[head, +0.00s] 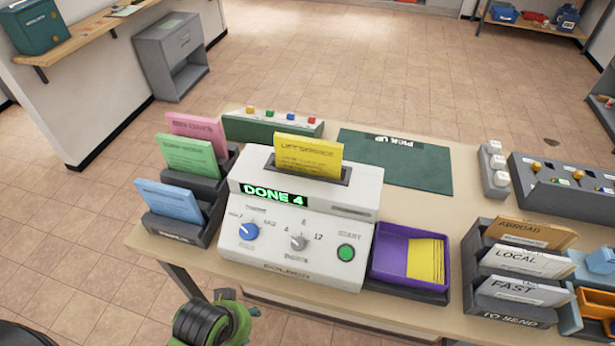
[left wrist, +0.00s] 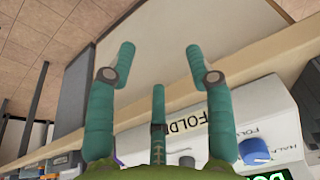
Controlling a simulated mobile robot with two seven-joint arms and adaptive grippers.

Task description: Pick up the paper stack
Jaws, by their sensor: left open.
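A stack of yellow folded papers (head: 426,260) lies in a purple tray (head: 387,245) at the right side of the white folding machine (head: 300,270). A yellow sheet (head: 308,155) stands in the machine's top slot. Its display reads "DONE 4". My left gripper (head: 228,297) is low at the table's front edge, left of and apart from the purple tray; its arm partly hides it. In the left wrist view its teal fingers (left wrist: 159,62) are spread and empty, with the folding machine (left wrist: 225,115) below and to the right. My right gripper is not in view.
Pink, green and blue papers (head: 168,201) stand in a dark rack left of the machine. A sorter marked ABROAD, LOCAL and FAST (head: 525,262) stands at the right. A green "PICK UP" mat (head: 395,165) lies bare behind the tray. A switch panel (head: 565,190) is at the back right.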

